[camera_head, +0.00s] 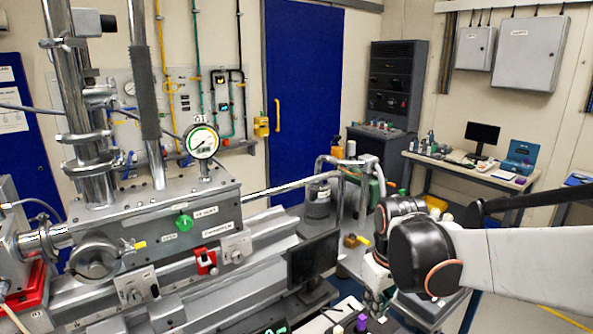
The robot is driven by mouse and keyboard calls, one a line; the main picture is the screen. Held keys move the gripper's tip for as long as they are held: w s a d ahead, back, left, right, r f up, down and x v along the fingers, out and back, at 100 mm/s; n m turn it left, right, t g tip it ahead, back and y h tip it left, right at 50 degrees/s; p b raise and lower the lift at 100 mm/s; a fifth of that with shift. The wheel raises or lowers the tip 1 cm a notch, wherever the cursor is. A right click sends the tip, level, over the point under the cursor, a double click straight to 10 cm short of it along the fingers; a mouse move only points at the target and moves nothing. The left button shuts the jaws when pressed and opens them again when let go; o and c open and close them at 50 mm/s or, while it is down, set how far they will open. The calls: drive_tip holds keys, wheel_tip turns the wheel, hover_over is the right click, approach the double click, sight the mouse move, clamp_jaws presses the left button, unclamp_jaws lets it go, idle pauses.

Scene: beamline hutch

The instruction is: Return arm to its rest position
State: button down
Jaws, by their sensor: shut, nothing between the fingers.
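My arm comes in from the right edge as a pale link with black joints and bends downward right of centre. My gripper (377,312) appears small and partly hidden below these joints, pointing down near the bottom of the picture. It is shut with nothing between its fingers. It is over or beside a cluttered surface at the lower edge; the gap between them cannot be judged.
A steel beamline assembly (150,225) with a round gauge (201,141) fills the left. A dark monitor (313,258) stands left of my gripper. A purple-capped item (361,322) is close by. A desk (470,172) and a blue door (303,90) are behind.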

drive_tip(key=s+d+r+m+t, duration=0.1)
drive_tip(key=s+r+m+t, duration=0.1)
drive_tip(key=s, duration=0.5)
drive_tip(key=s+d+r+m+t, duration=0.1)
drive_tip(key=s+r+m+t, duration=0.1)
drive_tip(key=s, duration=0.6)
drive_tip(key=shift+d+m+t, duration=0.4)
drive_tip(key=shift+m+t, duration=0.1)
